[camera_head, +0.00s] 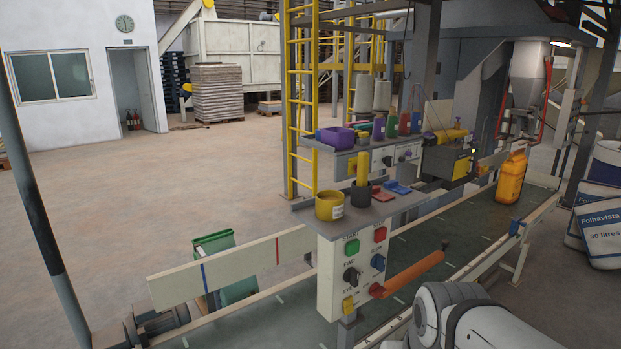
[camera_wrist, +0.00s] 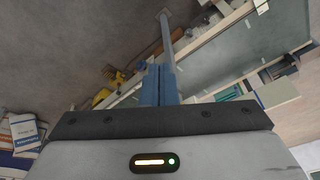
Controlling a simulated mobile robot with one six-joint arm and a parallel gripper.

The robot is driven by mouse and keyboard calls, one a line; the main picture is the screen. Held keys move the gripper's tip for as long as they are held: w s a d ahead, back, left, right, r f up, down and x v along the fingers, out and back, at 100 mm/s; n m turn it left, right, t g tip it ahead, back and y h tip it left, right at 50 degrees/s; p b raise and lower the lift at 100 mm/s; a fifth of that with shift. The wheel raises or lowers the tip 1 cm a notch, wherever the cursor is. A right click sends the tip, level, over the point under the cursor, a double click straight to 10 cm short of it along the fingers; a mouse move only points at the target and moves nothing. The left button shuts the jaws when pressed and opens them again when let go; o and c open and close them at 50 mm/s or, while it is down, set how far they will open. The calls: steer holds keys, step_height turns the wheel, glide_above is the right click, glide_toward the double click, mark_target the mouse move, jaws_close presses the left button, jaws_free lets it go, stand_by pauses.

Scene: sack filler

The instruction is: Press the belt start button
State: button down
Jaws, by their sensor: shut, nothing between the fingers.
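A pale control box (camera_head: 340,285) stands on a post beside the conveyor belt (camera_head: 420,240) in the head view. Its green button (camera_head: 352,246), under the label START, is at the upper left of the panel. A red button (camera_head: 380,234) is to its right. My gripper (camera_wrist: 159,70) shows in the wrist view with its two blue fingers together and nothing between them. It points past the belt and a grey post, and the START button cannot be made out there. In the head view only my white arm shows, at lower right, apart from the panel.
Below START are a black knob (camera_head: 351,276), a blue button (camera_head: 378,261) and a yellow switch (camera_head: 348,304). An orange bar (camera_head: 412,272) juts out at the panel's right. A yellow cup (camera_head: 329,205) stands on the box's shelf. An orange sack (camera_head: 510,177) stands on the belt.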

steer(key=shift+s+d+f+n, duration=0.1)
steer(key=shift+s+d+n, duration=0.1)
steer(key=shift+s+n, duration=0.1)
steer(key=w+a+m+y, duration=0.7)
steer(key=m+y, duration=0.3)
steer(key=m, duration=0.4)
steer(key=w+d+r+m+t+p, duration=0.1)
steer(key=w+d+r+m+t, duration=0.1)
steer(key=w+d+m+t, duration=0.9)
steer(key=w+d+m, duration=0.2)
steer(key=m, duration=0.1)
steer(key=shift+w+r+m+t, duration=0.15)
steer(key=shift+w+m+t, duration=0.15)
steer(key=shift+m, duration=0.1)
